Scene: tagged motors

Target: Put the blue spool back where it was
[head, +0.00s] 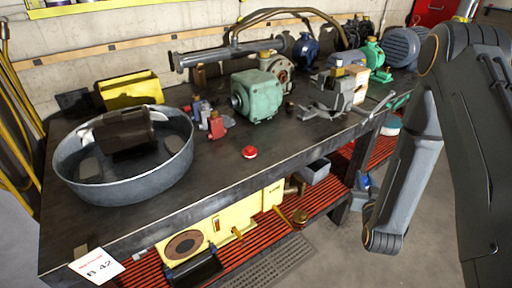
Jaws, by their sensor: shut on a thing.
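I cannot make out a blue spool for certain. A small blue object (361,184) shows low down, beyond the end of the lower shelf, partly covered by my arm. A rounded blue part (305,48) stands at the back of the bench, but I cannot tell it is a spool. My arm fills the right side of the head view. My gripper does not show, so what it holds is hidden.
The dark workbench (215,172) carries a round grey basin (68,178) with a dark motor (124,131), a yellow bin (130,89), a green machine (262,97), and a small red disc (249,152). The front middle is fairly clear. Yellow machinery (215,222) stands on the red slatted shelf (322,196).

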